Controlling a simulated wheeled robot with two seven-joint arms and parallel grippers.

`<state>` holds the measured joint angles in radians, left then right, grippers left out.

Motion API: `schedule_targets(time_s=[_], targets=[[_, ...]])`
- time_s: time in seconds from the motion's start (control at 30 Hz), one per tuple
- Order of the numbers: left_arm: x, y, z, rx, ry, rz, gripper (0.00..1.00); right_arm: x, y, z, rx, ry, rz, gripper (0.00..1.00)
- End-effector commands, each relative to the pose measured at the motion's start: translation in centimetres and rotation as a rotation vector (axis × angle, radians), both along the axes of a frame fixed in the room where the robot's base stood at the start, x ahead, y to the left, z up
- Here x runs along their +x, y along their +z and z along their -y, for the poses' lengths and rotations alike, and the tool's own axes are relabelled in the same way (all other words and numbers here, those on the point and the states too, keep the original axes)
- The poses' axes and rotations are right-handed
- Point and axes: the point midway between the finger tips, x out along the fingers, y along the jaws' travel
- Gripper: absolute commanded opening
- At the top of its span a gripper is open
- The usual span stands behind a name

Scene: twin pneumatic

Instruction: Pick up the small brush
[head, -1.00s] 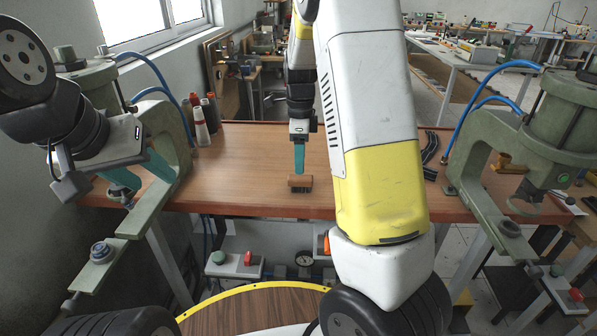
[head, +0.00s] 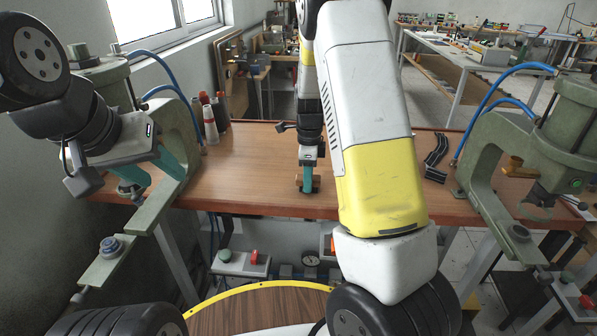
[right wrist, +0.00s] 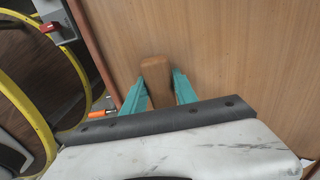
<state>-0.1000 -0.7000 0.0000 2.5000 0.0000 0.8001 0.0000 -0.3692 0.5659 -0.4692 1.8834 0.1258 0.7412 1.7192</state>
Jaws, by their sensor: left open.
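The small brush is a brown wooden block. In the head view it (head: 299,179) is at the table's front edge, partly hidden by my right gripper (head: 308,188). In the right wrist view the brush (right wrist: 156,72) lies between the two teal fingers of my right gripper (right wrist: 159,77). The fingers are close along its sides; I cannot tell whether both touch it. The bristles are hidden. My left gripper (head: 152,177) is open and empty at the left, in front of the green left press.
The green left press (head: 180,125) and right press (head: 485,165) stand at the table's ends. The middle of the wooden table (head: 250,165) is clear.

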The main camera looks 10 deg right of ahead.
Motion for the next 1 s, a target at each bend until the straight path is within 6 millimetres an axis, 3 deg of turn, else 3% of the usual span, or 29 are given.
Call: schedule_targets(time_s=[0.03, 0.17, 0.57, 0.87, 1.0], targets=[[0.0, 0.0, 0.0, 0.000, 0.000, 0.000, 0.46, 0.0, 0.0, 0.0, 0.000, 0.000, 0.000, 0.23], [0.0, 0.0, 0.0, 0.000, 0.000, 0.000, 0.46, 0.0, 0.0, 0.0, 0.000, 0.000, 0.000, 0.00], [0.0, 0.0, 0.0, 0.000, 0.000, 0.000, 0.46, 0.0, 0.5, 0.0, 0.000, 0.000, 0.002, 0.00], [0.0, 0.0, 0.0, 0.000, 0.000, 0.000, 0.46, 0.0, 3.9, 0.0, 0.002, 0.000, 0.005, 0.00], [0.0, 0.0, 0.0, 0.000, 0.000, 0.000, 0.46, -3.3, 4.0, 0.0, 0.003, 0.001, 0.000, 0.00]])
